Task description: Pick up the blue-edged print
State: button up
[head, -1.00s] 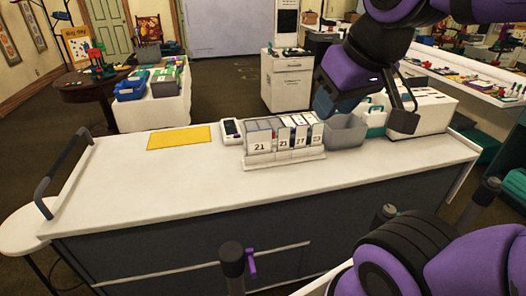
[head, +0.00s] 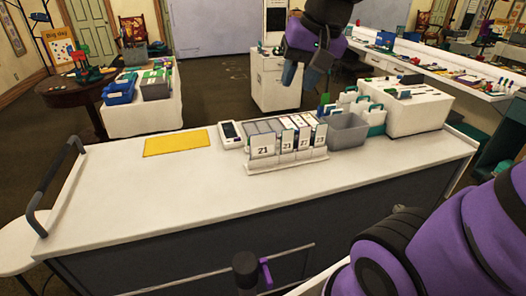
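A white rack (head: 288,163) stands on the counter with several upright prints or cards in it. Their front labels read 21, 21, 27 and 23. Thin coloured edges show along their tops, with some blue near the right end, but I cannot tell for sure which print is the blue-edged one. My gripper (head: 301,78) hangs in the air above and behind the rack, well clear of it. Its two fingers point down, look apart, and hold nothing that I can see.
A grey bin (head: 348,131) stands right of the rack, with white and teal handled items behind it and a white box (head: 410,108). A small device (head: 231,134) and a yellow mat (head: 176,143) lie to the left. The counter's (head: 170,195) front is clear.

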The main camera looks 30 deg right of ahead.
jog(key=w+d+f+m+g+y, duration=0.15)
jog(key=w+m, duration=0.25)
jog(key=w, duration=0.4)
jog(key=m+g+y, duration=0.2)
jog(key=m, duration=1)
send_over(261, 139)
jog(key=d, duration=0.2)
notch_tip(261, 139, down, 27)
jog(key=shift+t, duration=0.25)
jog(key=shift+d+x, duration=0.2)
jog(key=shift+x, duration=2.5)
jog(key=shift+s+f, duration=0.15)
jog(key=shift+f, duration=0.2)
jog(key=shift+h, duration=0.25)
grip_shut()
